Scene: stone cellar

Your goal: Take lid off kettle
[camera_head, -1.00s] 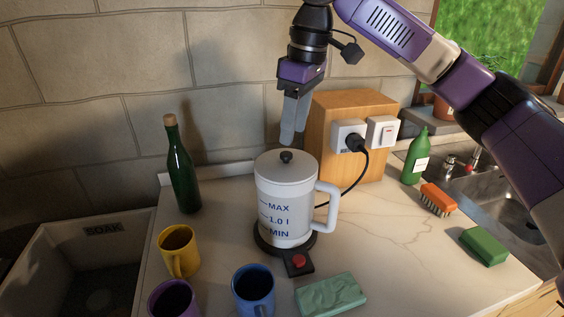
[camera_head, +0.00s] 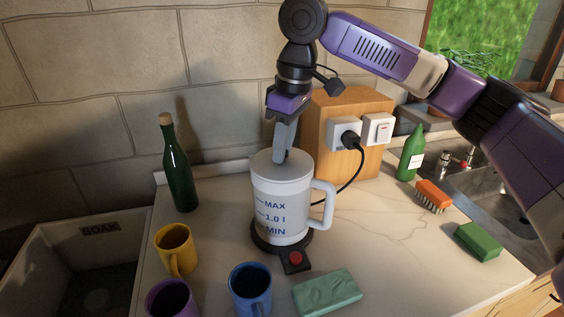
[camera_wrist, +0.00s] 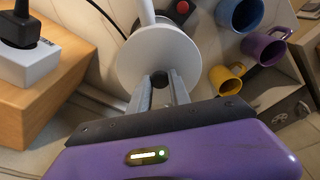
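The white kettle (camera_head: 280,208) stands upright on its dark base (camera_head: 262,240), with its handle (camera_head: 323,203) to the right. Its round white lid (camera_head: 262,163) sits flat on top and also shows in the wrist view (camera_wrist: 135,62). My gripper (camera_head: 281,158) points down at the lid's centre. In the wrist view my two fingers (camera_wrist: 160,84) are apart, one on each side of the black lid knob (camera_wrist: 160,79). I cannot tell whether they touch the knob. In the head view the fingers hide the knob.
A green bottle (camera_head: 180,175) stands left of the kettle. Yellow (camera_head: 174,248), purple (camera_head: 170,299) and blue (camera_head: 250,287) mugs stand in front. A wooden socket box (camera_head: 345,150) is close behind, its plugged cord (camera_head: 352,185) running behind the kettle. A green block (camera_head: 327,292) lies in front.

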